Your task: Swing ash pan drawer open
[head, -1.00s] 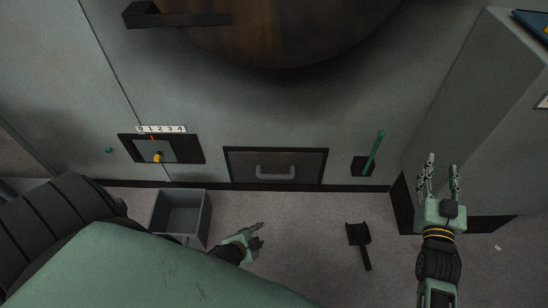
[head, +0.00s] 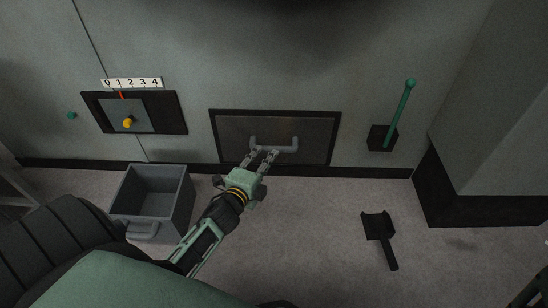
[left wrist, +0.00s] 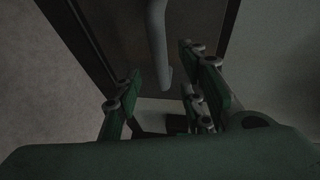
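The ash pan drawer (head: 238,132) is a dark panel with a black frame, low in the grey-green wall, and looks shut. Its grey U-shaped handle (head: 290,147) is on the front. My left gripper (head: 262,154) reaches up to the handle's left part. In the left wrist view, the handle (left wrist: 157,40) hangs between the spread fingers of my left gripper (left wrist: 162,82), with gaps on both sides. I cannot tell whether any finger touches it. My right gripper is not in view; only a dark part of my right arm shows at the lower right corner.
A grey open bin (head: 180,205) stands on the floor at left. A black shovel (head: 378,228) lies on the floor at right. A green lever (head: 399,115) stands right of the drawer, and a numbered dial plate (head: 165,110) is left of it. A block (head: 490,150) juts out at right.

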